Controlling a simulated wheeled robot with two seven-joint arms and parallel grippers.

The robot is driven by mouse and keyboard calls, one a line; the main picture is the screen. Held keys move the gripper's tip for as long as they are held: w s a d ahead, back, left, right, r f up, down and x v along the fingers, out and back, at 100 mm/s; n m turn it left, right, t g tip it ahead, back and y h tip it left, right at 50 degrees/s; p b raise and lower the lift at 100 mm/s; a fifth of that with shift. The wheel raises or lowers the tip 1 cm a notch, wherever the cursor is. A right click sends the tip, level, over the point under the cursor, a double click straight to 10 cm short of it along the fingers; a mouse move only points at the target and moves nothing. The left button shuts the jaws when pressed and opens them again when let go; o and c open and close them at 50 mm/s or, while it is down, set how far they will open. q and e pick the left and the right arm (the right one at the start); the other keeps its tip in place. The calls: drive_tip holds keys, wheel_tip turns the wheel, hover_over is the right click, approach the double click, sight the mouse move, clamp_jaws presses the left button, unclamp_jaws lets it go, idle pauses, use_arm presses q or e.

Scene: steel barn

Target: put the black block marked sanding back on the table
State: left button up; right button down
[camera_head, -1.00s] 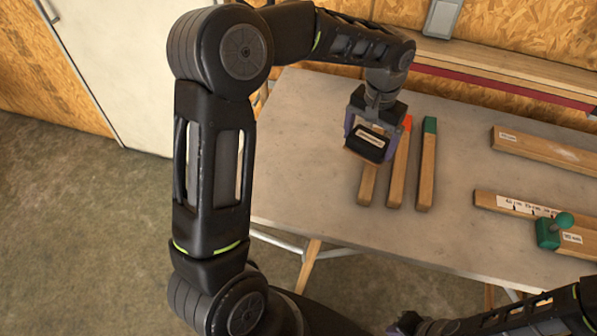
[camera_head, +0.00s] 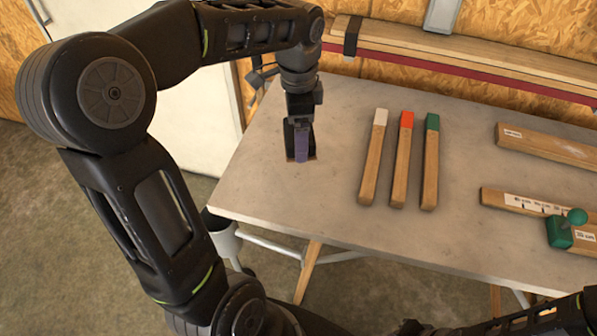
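My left gripper (camera_head: 301,152) points down over the left part of the grey table (camera_head: 265,185). It is shut on the black block (camera_head: 289,137), which is mostly hidden behind the purple finger; its label is turned out of sight. The block's lower edge is at or very near the tabletop; I cannot tell whether it touches. My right gripper (camera_head: 409,328) is only partly visible at the bottom edge, and its fingers cannot be made out.
Three wooden sticks with white (camera_head: 380,116), red (camera_head: 406,119) and green (camera_head: 432,121) ends lie right of the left gripper. Marked boards (camera_head: 550,150) and a green knobbed tool (camera_head: 560,232) lie at the right. The front left tabletop is clear.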

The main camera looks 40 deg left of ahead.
use_arm(q)
drive_tip(key=shift+f, duration=0.1)
hover_over(298, 172)
wheel_tip(298, 172, down, 6)
drive_tip(key=shift+f, duration=0.1)
drive_tip(key=shift+f+p, duration=0.4)
drive_tip(key=shift+f, duration=1.4)
drive_tip(key=shift+f, duration=0.15)
drive_tip(key=o, duration=1.1)
